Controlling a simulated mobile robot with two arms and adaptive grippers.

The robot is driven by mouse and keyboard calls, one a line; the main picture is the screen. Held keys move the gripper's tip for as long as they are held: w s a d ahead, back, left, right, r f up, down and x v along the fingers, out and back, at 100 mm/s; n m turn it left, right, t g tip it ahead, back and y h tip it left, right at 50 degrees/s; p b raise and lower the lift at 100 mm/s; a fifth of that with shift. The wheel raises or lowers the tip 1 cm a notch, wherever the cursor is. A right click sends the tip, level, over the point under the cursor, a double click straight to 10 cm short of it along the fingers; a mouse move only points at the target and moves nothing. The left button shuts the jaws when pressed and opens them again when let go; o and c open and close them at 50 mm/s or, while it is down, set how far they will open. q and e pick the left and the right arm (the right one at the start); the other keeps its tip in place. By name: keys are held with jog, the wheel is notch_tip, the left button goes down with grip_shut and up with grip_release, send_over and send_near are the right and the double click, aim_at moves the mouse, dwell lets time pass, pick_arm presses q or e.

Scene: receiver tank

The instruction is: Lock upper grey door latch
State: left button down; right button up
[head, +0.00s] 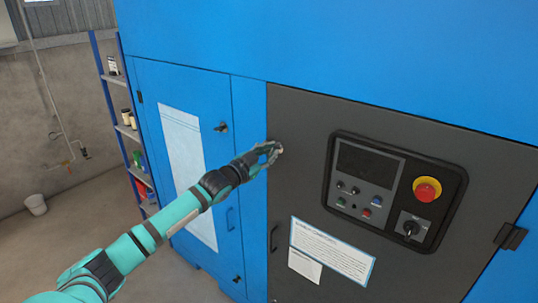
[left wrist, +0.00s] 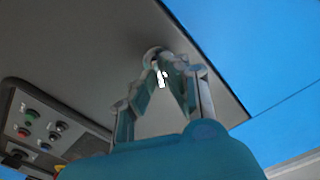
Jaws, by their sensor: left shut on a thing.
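The grey door (head: 305,135) fills the middle of the head view and is closed against the blue cabinet. Its upper latch (head: 280,149) sits near the door's upper left edge, mostly hidden behind my fingers. My left gripper (head: 273,152) reaches in from the left and is shut on this latch. In the left wrist view, the left gripper (left wrist: 160,70) has its fingertips closed around the round latch base (left wrist: 153,52), with a small white piece (left wrist: 161,79) between the fingers. The latch's exact turn is hard to tell. My right gripper is not in view.
A control panel (head: 345,215) with a red emergency button (head: 427,190) and a rotary switch (head: 411,228) stands out on the grey door.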

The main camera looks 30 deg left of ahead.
pick_arm(q)
jog(key=m, duration=0.6)
jog(key=shift+d+f+m+b, duration=0.1)
jog(key=shift+d+m+b, duration=0.05)
jog(key=shift+m+b, duration=0.15)
jog(key=m, duration=0.6)
jog(key=shift+f, duration=0.15)
jog(key=c, duration=1.4)
grip_release()
jog(key=shift+s, duration=0.1)
jog(key=shift+s+a, duration=0.15)
jog(key=shift+s, duration=1.85)
jog(key=shift+s+a, duration=0.15)
jog(key=shift+s, duration=1.8)
jog(key=shift+s+a, duration=0.15)
jog(key=shift+s, duration=1.85)
